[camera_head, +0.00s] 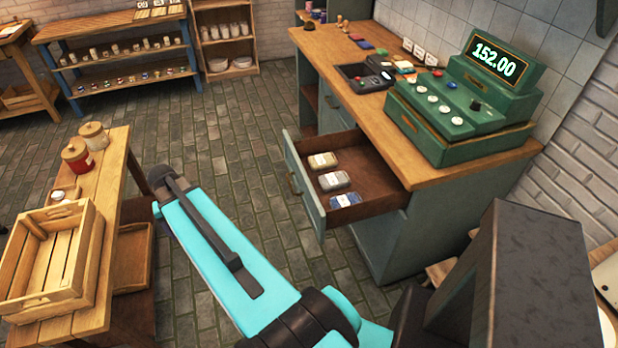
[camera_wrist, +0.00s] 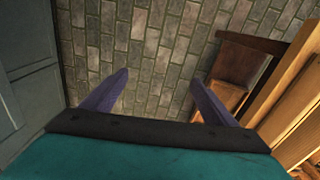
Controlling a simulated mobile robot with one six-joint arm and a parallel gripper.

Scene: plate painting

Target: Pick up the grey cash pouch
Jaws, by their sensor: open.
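The grey cash pouch (camera_head: 333,181) lies in an open drawer (camera_head: 382,195) of the green counter, in the head view. It is in the middle of a row, between a beige pouch (camera_head: 322,160) and a blue pouch (camera_head: 345,200). My gripper (camera_wrist: 161,78) shows in the wrist view, with its two purple fingers spread apart and nothing between them. It points down over the brick floor. The wrist view shows no pouch. In the head view my arm stretches over the floor left of the drawer, and the fingers cannot be made out.
A green cash register (camera_head: 465,105) reading 152.00 stands on the wooden countertop (camera_head: 345,90), beside a black card terminal (camera_head: 365,77). A wooden table with a crate (camera_head: 50,260) and jars stands at the left. The floor (camera_head: 235,140) between table and counter is clear.

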